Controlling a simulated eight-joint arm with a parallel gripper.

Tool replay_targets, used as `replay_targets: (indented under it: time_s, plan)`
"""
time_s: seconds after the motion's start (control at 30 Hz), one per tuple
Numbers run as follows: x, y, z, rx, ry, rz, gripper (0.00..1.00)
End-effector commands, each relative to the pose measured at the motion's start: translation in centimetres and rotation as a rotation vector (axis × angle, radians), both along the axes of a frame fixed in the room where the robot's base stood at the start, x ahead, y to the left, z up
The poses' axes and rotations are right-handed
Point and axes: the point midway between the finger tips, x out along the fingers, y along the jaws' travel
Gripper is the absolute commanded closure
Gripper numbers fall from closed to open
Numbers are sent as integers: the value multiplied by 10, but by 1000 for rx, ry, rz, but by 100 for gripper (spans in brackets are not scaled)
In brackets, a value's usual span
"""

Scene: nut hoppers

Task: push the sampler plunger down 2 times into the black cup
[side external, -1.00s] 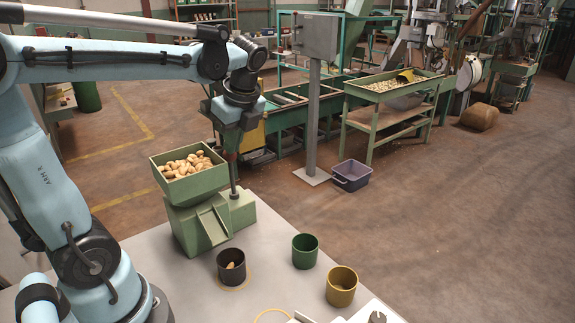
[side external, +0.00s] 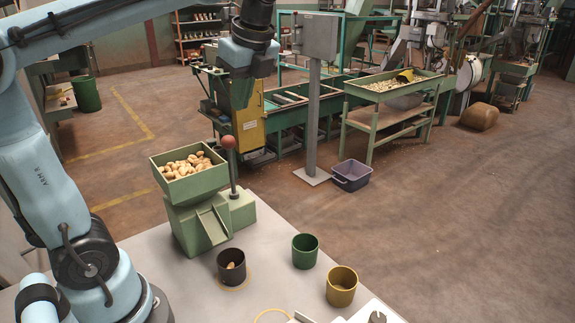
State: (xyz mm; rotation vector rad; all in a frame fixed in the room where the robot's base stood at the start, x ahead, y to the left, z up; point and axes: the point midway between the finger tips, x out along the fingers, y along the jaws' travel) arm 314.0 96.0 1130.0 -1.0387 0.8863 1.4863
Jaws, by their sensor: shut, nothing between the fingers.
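The green sampler (side external: 205,215) stands on the white table with a tray of nuts (side external: 188,165) on top and a sloped chute in front. Its plunger, a red knob (side external: 228,142) on a dark rod, stands upright at the sampler's right side. The black cup (side external: 231,268) stands below the chute's mouth on a yellow ring; a pale nut shows inside. My gripper (side external: 241,106) is shut and empty, above the red knob and apart from it. Its fingers are dark against the background.
A green cup (side external: 305,252) and a yellow cup (side external: 341,288) stand to the right of the black cup. An empty yellow ring (side external: 272,316) is marked near the table's front. A grey post (side external: 313,120) and machinery stand behind, on the floor.

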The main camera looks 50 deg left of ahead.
Motion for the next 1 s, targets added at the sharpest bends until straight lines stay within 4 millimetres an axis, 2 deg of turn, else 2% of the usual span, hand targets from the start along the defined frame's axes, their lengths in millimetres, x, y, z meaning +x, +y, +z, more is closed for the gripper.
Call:
replay_targets:
  time_s: [0.1, 0.3, 1.0]
  plan:
    - [1, -5, 14, 0, 0, 0, 100]
    - [1, -9, 25, 0, 0, -1, 100]
    - [1, -9, 26, 1, 1, 0, 100]
